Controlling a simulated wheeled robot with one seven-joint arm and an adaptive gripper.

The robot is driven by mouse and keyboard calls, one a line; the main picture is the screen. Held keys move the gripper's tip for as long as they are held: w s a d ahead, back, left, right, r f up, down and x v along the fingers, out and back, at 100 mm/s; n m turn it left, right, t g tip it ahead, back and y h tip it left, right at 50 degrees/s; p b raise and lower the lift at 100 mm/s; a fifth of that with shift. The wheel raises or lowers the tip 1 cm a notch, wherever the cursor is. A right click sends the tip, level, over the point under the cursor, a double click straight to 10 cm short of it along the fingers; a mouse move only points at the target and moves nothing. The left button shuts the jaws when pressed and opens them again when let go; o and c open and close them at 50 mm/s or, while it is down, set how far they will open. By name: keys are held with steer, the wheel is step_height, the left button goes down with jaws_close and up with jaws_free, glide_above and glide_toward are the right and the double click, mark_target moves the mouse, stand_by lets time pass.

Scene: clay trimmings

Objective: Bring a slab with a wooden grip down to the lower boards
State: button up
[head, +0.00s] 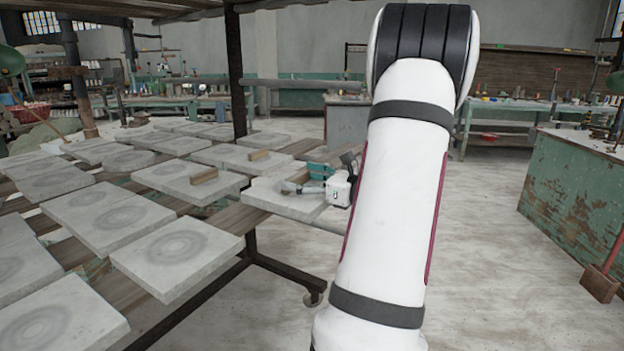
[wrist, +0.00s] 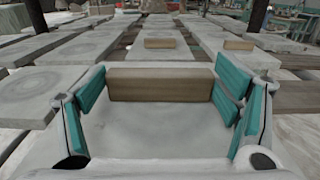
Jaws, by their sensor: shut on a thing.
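A pale grey slab (head: 285,202) lies at the right edge of the rack of boards in the head view, below my gripper (head: 309,181). In the wrist view, this slab (wrist: 155,130) carries a wooden grip (wrist: 160,84), a light brown bar. My gripper's teal pads are shut on the bar's two ends. Two more slabs with wooden grips stand beyond: one with a near grip (head: 204,175) and one with a farther grip (head: 259,155). I cannot tell whether the held slab touches the boards (head: 232,219). My gripper partly hides it.
Several plain slabs with round marks (head: 178,248) cover the rack to the left. A dark post (head: 235,75) rises behind. A green cabinet (head: 575,190) stands at the right, with a broom (head: 602,280) near it. The pale floor (head: 480,260) between is clear.

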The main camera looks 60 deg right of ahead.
steer(key=w, duration=0.4)
steer(key=w+f, duration=0.1)
steer(key=w, duration=0.3)
steer(key=w+d, duration=0.1)
steer(key=w, duration=0.3)
steer(key=shift+w+f+p, duration=0.2)
steer(key=shift+f+p, duration=0.05)
steer(key=shift+p, duration=0.05)
step_height(320, 180, down, 3)
steer(key=b, duration=0.4)
steer(key=shift+f, duration=0.2)
steer(key=shift+s+f+b, duration=0.1)
steer(key=shift+f+b, duration=0.25)
steer(key=shift+b, duration=0.75)
stand_by(0.5)
stand_by(0.4)
steer(key=o, duration=1.9)
steer(key=shift+f, duration=0.1)
